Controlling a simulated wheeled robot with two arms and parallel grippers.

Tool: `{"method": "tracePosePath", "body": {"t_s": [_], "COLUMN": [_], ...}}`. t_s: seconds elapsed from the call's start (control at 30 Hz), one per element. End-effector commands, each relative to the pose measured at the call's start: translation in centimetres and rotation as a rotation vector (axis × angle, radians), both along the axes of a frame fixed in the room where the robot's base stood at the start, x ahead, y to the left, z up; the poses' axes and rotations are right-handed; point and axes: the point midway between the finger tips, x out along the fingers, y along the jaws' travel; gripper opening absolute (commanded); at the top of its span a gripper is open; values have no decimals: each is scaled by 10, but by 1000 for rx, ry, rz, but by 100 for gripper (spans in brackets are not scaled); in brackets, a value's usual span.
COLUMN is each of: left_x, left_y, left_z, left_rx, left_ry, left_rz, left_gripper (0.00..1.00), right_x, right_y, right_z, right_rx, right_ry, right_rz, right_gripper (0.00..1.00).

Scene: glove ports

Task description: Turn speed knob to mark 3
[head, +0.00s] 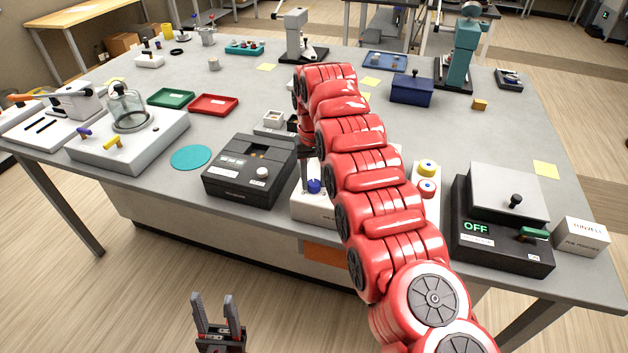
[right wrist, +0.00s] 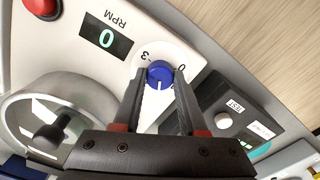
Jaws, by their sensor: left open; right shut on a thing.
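The blue speed knob (right wrist: 160,73) sits on a white panel (right wrist: 180,42) in the right wrist view. The panel carries a 3 mark and a 0 mark beside the knob and an RPM display (right wrist: 106,38) reading 0. A white line on the knob points towards my wrist. My right gripper (right wrist: 160,80) is shut on the knob, one finger on each side. In the head view the knob (head: 314,186) shows just left of my red right arm, which hides much of the white device (head: 312,207). My left gripper (head: 215,303) is open and empty, in front of the table.
A dark box with a round white button (head: 250,172) stands left of the white device. A black device reading OFF (head: 505,225) with a green handle stands at the right.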

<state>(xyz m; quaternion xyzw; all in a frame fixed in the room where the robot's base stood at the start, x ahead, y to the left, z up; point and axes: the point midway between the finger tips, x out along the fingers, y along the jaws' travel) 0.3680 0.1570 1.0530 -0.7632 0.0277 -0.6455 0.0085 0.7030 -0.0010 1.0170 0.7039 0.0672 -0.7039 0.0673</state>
Motion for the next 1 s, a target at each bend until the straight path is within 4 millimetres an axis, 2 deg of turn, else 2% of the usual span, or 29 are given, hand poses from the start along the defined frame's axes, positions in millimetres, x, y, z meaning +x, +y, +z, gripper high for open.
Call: {"method": "tracePosePath", "body": {"t_s": [1.0], "left_x": [0], "left_y": [0], "left_z": [11], "left_rx": [0], "left_ry": [0], "left_rz": [0], "left_gripper": [50], "right_x": [1], "right_y": [0], "right_z": [3], "right_rx": [3], "right_ry": [-5], "right_rz": [-962], "right_gripper": [0]}}
